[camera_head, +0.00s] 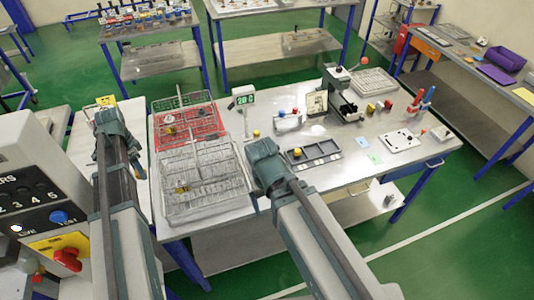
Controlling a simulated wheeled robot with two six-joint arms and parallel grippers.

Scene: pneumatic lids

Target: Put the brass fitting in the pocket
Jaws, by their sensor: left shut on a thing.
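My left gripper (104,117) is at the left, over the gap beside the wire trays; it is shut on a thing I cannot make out. My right gripper (264,150) is over the middle of the table, and its fingers are hidden by its own wrist. A grey tray with pockets (325,158) lies just right of it. A small yellow piece (297,153) sits at the tray's left end, and another yellow piece (256,133) is just behind my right gripper. I cannot tell which, if either, is the brass fitting.
Wire trays (200,185) and a red crate (190,124) fill the table's left side. A white plate (399,141) lies at the right. The table's front right is mostly clear.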

